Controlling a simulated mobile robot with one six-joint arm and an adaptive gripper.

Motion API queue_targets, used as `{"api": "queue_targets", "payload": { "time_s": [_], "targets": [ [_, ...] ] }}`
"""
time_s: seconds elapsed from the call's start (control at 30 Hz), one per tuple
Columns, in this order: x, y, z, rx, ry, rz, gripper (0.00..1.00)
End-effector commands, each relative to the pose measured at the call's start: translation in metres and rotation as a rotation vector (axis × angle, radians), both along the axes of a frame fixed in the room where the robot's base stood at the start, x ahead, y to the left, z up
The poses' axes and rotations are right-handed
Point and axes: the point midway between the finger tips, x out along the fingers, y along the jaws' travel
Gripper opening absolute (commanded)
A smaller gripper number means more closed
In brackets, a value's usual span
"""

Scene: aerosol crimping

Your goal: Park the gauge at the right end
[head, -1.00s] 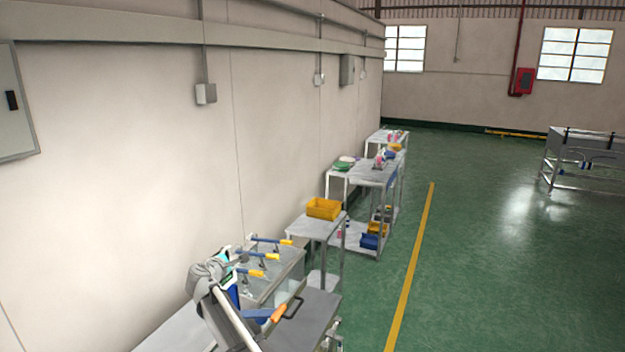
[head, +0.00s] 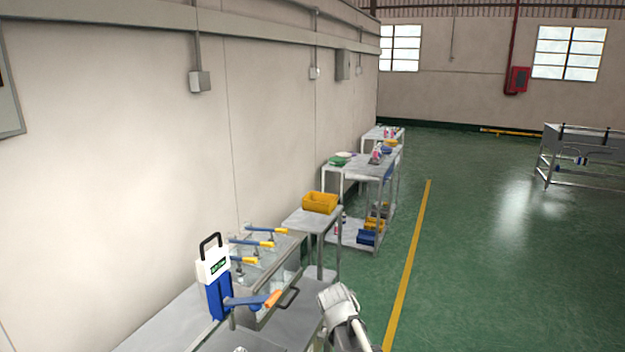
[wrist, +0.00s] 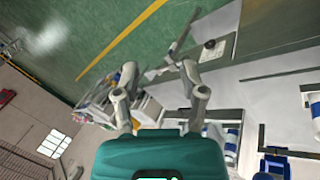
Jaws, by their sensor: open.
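My gripper (wrist: 158,76) shows in the wrist view with its two grey fingers spread apart and nothing between them. In the head view only a grey part of my arm shows at the lower middle, beside the bench; the fingers cannot be made out there. I cannot identify the gauge with certainty. A small dark round item (wrist: 210,44) lies on a pale surface beyond the right finger in the wrist view, apart from the gripper, and may be it. The grey bench (head: 175,325) runs along the wall at lower left.
A blue and white hand press (head: 214,280) with an orange-tipped lever stands on the bench. Several yellow-tipped levers (head: 262,244) sit behind it. A yellow bin (head: 320,202) rests on a small table farther back. The green floor (head: 500,290) at right is clear.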

Motion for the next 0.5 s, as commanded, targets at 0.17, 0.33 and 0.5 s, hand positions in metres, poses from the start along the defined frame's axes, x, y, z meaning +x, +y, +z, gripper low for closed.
{"api": "queue_targets", "payload": {
  "time_s": [0.17,0.33,0.5],
  "targets": [
    [-0.064,-0.036,-0.030,0.170,0.093,-0.212,0.54],
    [-0.108,-0.053,-0.044,0.300,0.169,-0.370,0.54],
    [-0.130,-0.059,-0.050,0.373,0.212,-0.455,0.54]
  ]
}}
